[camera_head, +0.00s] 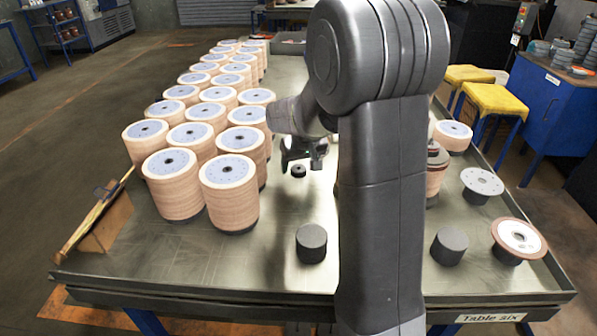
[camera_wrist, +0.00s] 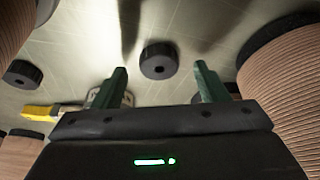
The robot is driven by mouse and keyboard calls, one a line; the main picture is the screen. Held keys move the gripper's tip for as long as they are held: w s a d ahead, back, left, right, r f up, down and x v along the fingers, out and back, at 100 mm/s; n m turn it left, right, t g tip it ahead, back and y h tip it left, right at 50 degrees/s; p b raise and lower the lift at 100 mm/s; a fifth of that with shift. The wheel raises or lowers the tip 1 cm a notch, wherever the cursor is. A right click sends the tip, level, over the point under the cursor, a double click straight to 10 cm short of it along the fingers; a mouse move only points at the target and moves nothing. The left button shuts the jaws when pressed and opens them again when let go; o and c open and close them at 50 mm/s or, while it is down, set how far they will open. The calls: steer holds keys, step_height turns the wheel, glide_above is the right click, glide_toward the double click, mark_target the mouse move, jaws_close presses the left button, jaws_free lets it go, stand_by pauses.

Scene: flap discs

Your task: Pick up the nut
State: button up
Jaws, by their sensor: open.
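The nut (camera_head: 298,171) is a small dark round piece with a centre hole, lying flat on the metal table. It also shows in the wrist view (camera_wrist: 159,60), between the fingertips in the picture and a little beyond them. My gripper (camera_head: 304,152) is over the table, just above the nut in the head view. A second dark round piece with a hole (camera_wrist: 22,73) lies at the left of the wrist view.
Tall stacks of tan discs (camera_head: 229,190) stand close on the left, and another stack (camera_wrist: 290,75) rises right of the fingers. A yellow-handled item (camera_wrist: 50,110) lies near the left finger. Dark cylinders (camera_head: 311,243) (camera_head: 450,247) stand toward the front. The table's front middle is mostly clear.

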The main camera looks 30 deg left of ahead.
steer(key=shift+w+a+f, duration=0.2)
steer(key=shift+f, duration=0.45)
steer(key=c, duration=1.1)
steer(key=shift+r, duration=0.15)
